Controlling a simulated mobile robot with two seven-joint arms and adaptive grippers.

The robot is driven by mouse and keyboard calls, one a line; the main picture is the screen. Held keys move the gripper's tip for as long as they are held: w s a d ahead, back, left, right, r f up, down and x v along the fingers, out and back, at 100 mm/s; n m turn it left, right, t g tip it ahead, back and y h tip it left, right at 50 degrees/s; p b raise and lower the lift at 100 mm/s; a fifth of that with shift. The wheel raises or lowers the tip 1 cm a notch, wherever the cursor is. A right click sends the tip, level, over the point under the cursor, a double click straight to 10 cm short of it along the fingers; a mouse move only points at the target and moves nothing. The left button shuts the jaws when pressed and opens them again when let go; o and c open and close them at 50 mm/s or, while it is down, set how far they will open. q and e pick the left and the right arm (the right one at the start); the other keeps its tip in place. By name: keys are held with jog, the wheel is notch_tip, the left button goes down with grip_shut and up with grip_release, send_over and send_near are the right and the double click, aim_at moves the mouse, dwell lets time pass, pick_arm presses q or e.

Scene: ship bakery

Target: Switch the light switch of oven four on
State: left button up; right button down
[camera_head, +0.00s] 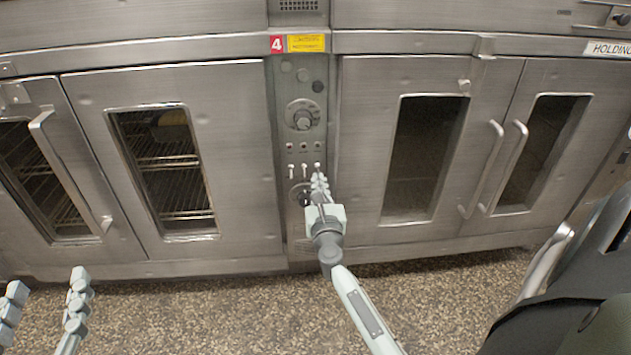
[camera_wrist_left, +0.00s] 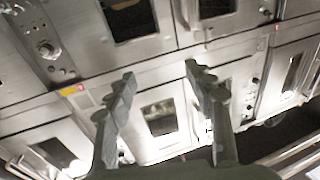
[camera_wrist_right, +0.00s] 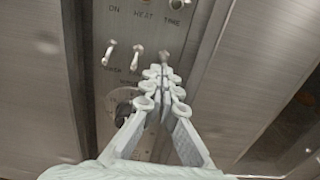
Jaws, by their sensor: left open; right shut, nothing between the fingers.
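Oven four's control panel (camera_head: 303,130) is a narrow grey column between oven doors, with a red label 4 (camera_head: 277,44) on top. Three small white toggle switches sit in a row low on it: left (camera_head: 291,171), middle (camera_head: 304,169) and right (camera_head: 317,166). In the right wrist view the right switch (camera_wrist_right: 165,54) is just beyond my right gripper (camera_wrist_right: 165,74), which is shut and empty; contact is unclear. The fingers hide the label under that switch. My right gripper also shows in the head view (camera_head: 319,179). My left gripper (camera_head: 48,281) is open and empty, away from the panel.
A round dial (camera_head: 302,115) sits above the switches, and another knob (camera_wrist_right: 124,112) below them is partly hidden by my fingers. Steel doors with handles (camera_head: 490,165) flank the panel. The speckled floor (camera_head: 200,310) in front is clear.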

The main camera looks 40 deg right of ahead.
pick_arm(q)
jog(key=shift+a+f+g+y, duration=0.2)
jog(key=shift+f+g, duration=0.05)
jog(key=shift+f, duration=0.25)
jog(key=shift+a+f+g+y, duration=0.15)
jog(key=shift+f+g+y, duration=0.1)
jog(key=shift+f, duration=0.2)
pick_arm(e)
jog(key=shift+s+r, duration=0.1)
jog(key=shift+r, duration=0.15)
pick_arm(q)
jog(key=shift+w, duration=0.1)
pick_arm(e)
jog(key=shift+s+a, duration=0.1)
jog(key=v, duration=1.1)
jog(key=shift+s+a, duration=0.2)
jog(key=shift+s, duration=0.1)
